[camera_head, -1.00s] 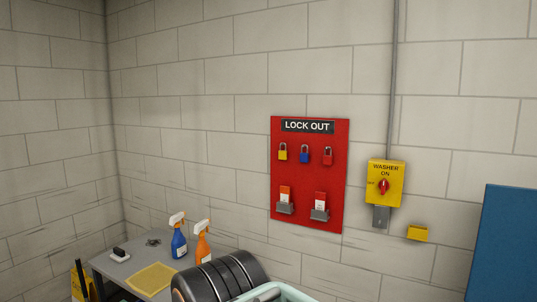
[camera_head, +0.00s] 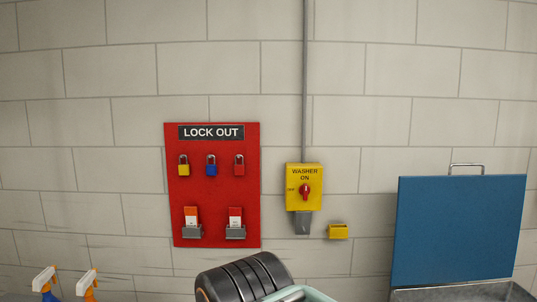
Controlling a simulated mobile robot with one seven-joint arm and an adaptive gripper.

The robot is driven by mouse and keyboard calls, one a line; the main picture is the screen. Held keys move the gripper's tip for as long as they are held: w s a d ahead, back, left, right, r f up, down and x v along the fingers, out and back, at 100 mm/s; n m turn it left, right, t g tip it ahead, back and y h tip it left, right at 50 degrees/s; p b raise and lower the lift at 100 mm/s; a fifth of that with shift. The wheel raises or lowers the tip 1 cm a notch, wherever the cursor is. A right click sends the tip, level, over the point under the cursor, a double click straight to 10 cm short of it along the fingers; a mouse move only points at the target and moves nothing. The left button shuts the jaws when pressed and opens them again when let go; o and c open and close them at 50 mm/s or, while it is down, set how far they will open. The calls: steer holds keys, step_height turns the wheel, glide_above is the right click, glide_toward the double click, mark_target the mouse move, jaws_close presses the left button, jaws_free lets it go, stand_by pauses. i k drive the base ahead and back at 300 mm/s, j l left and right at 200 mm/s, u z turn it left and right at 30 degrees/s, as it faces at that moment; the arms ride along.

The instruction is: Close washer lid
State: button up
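The washer lid (camera_head: 460,230) is a flat blue panel at the right of the head view. It stands upright, raised behind the washer, with a thin metal handle (camera_head: 467,166) on its top edge. Below it, the grey metal rim of the washer (camera_head: 465,292) shows at the bottom edge; most of the washer is cut off. A black ribbed part and a pale green part of my arm show at the bottom middle, to the left of the lid and apart from it. My gripper's fingers are out of view.
A red lock-out board (camera_head: 213,225) with padlocks and tags hangs on the block wall. A yellow washer switch box (camera_head: 304,177) and a small yellow holder (camera_head: 338,231) are to its right. Two spray bottles (camera_head: 89,285) show at the bottom left.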

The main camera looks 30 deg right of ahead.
mark_target(450, 228)
steer(key=i+z, duration=0.15)
steer(key=z, duration=0.3)
steer(key=i+z, duration=0.2)
steer(key=z, duration=0.25)
steer(key=i+j+z, duration=0.1)
steer(key=z, duration=0.35)
steer(key=i+j+z, duration=0.15)
steer(key=z, duration=0.3)
steer(key=i+j+z, duration=0.15)
steer(key=z, duration=0.3)
steer(key=i+j+z, duration=0.2)
steer(key=j+z, duration=0.15)
steer(key=z, duration=0.15)
steer(key=i+j+z, duration=0.15)
steer(key=j+z, duration=0.7)
steer(key=z, duration=0.15)
steer(key=i, duration=0.05)
